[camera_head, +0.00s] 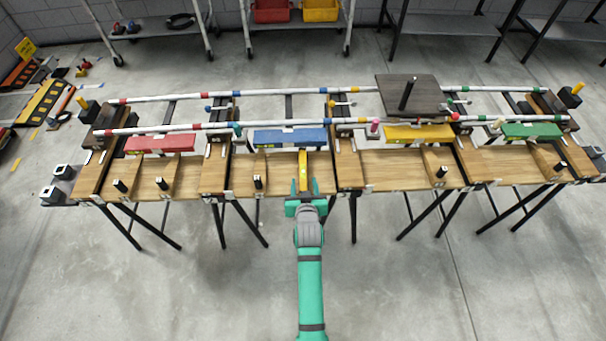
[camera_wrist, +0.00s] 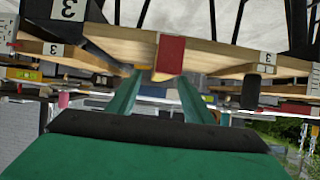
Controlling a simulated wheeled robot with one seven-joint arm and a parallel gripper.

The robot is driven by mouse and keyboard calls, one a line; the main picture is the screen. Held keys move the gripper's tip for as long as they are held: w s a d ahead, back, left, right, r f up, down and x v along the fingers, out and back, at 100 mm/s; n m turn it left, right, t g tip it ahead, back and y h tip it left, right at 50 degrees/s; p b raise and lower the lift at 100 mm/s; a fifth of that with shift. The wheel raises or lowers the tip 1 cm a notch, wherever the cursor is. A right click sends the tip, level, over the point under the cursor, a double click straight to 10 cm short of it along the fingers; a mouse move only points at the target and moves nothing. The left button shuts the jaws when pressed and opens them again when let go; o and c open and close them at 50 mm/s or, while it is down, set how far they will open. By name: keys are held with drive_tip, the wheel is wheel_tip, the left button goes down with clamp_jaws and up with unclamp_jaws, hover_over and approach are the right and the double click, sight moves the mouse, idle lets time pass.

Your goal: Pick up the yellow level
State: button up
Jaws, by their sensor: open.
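A narrow yellow bar, which looks like the yellow level (camera_head: 303,166), lies front to back on the wooden bench in the head view, its near end toward me. My gripper (camera_head: 304,185) is open at the front edge of the bench, with its two green fingers either side of the bar's near end. In the wrist view my gripper (camera_wrist: 157,82) points at a red end face (camera_wrist: 171,55), probably the end of this bar. I cannot tell whether the fingers touch it; most of the bar's length is hidden there.
The bench (camera_head: 400,170) has several bays with a red board (camera_head: 160,144), blue board (camera_head: 290,137), yellow board (camera_head: 418,133) and green board (camera_head: 532,131). Long striped poles run behind. Black upright pegs (camera_head: 258,182) stand near the front edge. The floor in front is clear.

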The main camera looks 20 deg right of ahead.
sight(303, 176)
drive_tip(key=shift+r+x, duration=0.15)
drive_tip(key=shift+x, duration=1.6)
drive_tip(key=shift+r+x, duration=0.1)
drive_tip(key=shift+x, duration=1.7)
drive_tip(key=shift+w, duration=0.1)
clamp_jaws()
